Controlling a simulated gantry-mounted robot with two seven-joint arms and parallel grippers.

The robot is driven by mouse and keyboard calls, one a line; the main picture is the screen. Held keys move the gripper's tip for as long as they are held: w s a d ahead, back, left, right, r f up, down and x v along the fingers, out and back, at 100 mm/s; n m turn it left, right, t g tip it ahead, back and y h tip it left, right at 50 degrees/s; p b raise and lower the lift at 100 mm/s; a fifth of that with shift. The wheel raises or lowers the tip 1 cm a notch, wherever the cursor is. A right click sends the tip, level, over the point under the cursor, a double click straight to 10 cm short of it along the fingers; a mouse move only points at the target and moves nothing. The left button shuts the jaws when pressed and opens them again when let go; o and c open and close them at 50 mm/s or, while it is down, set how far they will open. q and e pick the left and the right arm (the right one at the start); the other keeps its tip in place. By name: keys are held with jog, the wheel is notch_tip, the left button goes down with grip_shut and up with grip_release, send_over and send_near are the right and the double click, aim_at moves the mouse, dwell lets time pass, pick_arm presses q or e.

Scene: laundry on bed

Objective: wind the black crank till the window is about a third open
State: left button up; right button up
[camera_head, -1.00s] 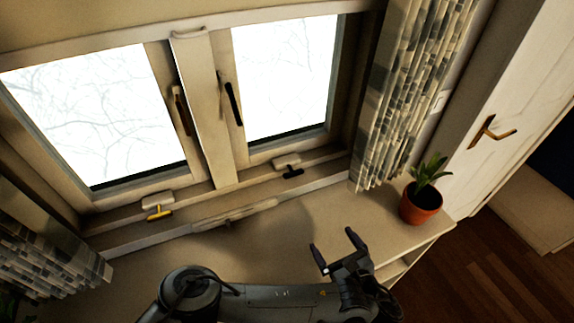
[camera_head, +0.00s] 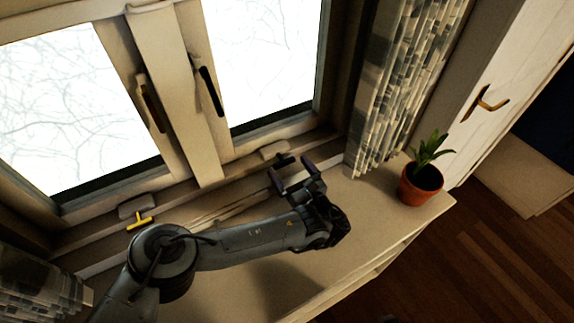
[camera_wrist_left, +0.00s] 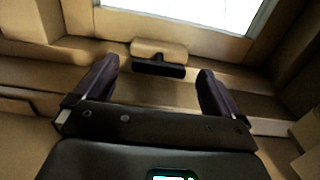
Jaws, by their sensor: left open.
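The black crank (camera_head: 285,160) sits on its pale housing (camera_head: 273,149) at the sill below the right window pane (camera_head: 275,65). In the left wrist view the black crank (camera_wrist_left: 158,69) lies ahead of the fingers, between their lines, under its housing (camera_wrist_left: 158,48). My left gripper (camera_head: 290,168) is open and empty, with its fingertips close to the crank. It also shows in the left wrist view (camera_wrist_left: 158,80). I cannot tell whether a finger touches the crank. The right window looks shut. My right gripper is in neither current view.
A yellow crank (camera_head: 140,219) sits below the left pane. A black window handle (camera_head: 211,90) is on the right frame. A potted plant (camera_head: 420,184) stands on the sill's right end, beside the patterned curtain (camera_head: 400,85). The sill (camera_head: 350,215) between gripper and pot is clear.

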aim_at(284, 163)
pick_arm(q)
jog(key=shift+x, duration=1.15)
jog(key=c, duration=1.1)
jog(key=shift+o, duration=0.2)
jog(key=n+b, duration=0.2)
jog(key=n, duration=0.1)
jog(key=shift+f, duration=0.15)
jog(key=shift+a+n+b, duration=0.1)
jog(key=shift+n+b, duration=1.1)
jog(key=shift+n, duration=0.6)
